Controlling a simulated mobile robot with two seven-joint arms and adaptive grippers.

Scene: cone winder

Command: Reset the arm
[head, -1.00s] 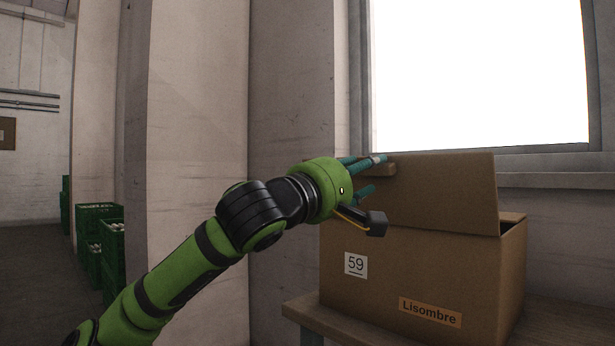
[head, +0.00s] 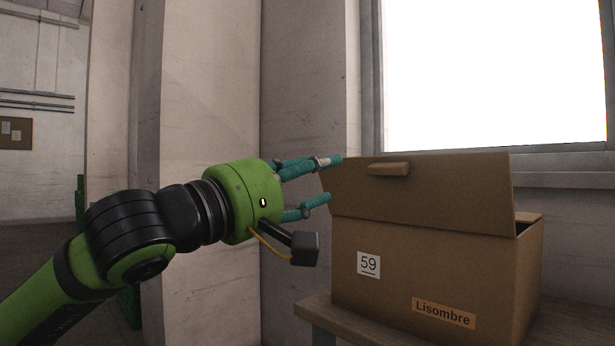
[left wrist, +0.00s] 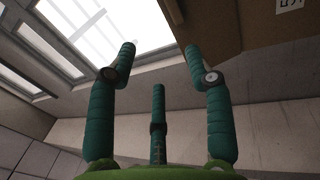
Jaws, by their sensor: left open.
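My left arm comes in from the left in the head view. Its gripper (head: 322,180) has teal fingers that are spread apart with nothing between them. The fingertips are just left of the cardboard box's raised flap (head: 430,190), and in this view I cannot tell whether they touch it. In the left wrist view the open fingers (left wrist: 165,70) point up, with the brown cardboard (left wrist: 225,25) beyond them at the upper right. My right gripper is not in view.
The cardboard box (head: 400,285), marked 59 and Lisombre, stands on a wooden table (head: 325,315) beneath a bright window (head: 490,75). Pale wall pillars (head: 210,110) stand behind my arm. Green crates are mostly hidden behind it.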

